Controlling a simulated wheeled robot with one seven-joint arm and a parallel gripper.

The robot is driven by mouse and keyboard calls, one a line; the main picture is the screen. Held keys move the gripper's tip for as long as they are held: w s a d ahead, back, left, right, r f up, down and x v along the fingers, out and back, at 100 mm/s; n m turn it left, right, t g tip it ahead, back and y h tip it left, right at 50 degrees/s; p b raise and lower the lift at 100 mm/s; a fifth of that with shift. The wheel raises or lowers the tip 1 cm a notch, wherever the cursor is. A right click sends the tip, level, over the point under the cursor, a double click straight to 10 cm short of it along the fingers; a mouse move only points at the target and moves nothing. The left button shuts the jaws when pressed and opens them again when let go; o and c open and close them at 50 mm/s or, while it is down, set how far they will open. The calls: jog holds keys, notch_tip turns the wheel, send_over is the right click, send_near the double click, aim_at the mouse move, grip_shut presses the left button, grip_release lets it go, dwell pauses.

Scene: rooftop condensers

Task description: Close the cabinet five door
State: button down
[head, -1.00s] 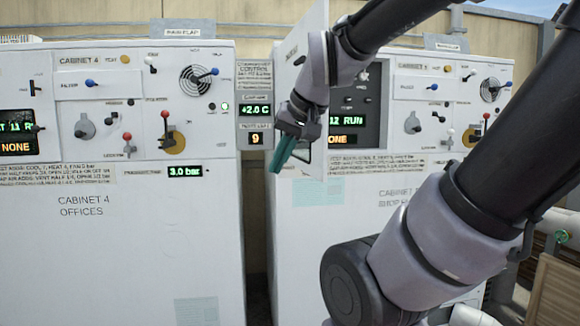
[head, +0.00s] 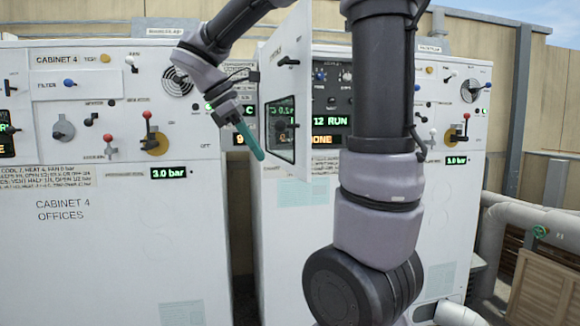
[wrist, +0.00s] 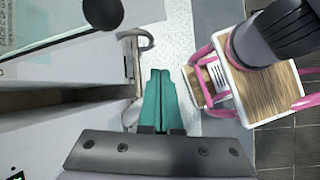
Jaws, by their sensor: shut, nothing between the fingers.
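The cabinet five door (head: 290,60) is a pale panel with a dark window and a small black knob. It stands open, swung out toward me, its nearer edge on the right. Behind it, the cabinet's dark control recess (head: 332,95) shows a green "12 RUN" display. My gripper (head: 258,153) is shut and empty, its teal fingers pointing down and right. In the head view it is just left of the door's window face; I cannot tell whether they touch. The wrist view shows the shut fingers (wrist: 160,100), with a black knob and pale panel at upper left.
Cabinet 4 (head: 110,250) stands at left with levers and knobs sticking out, beyond a narrow gap (head: 241,220). Pale pipes (head: 530,222) and a wooden crate (head: 545,285) are at right. My arm hides part of the right cabinet. Tiled floor (wrist: 285,145) shows in the wrist view.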

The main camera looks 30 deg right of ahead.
jog(key=w+a+r+n+h, duration=0.2)
jog(key=w+n, duration=0.1)
jog(key=d+r+x, duration=0.2)
jog(key=x, duration=1)
jog(key=shift+s+d+f+g, duration=0.2)
jog(key=shift+s+d+g, duration=0.1)
jog(key=shift+d, duration=0.1)
jog(key=shift+n, duration=0.3)
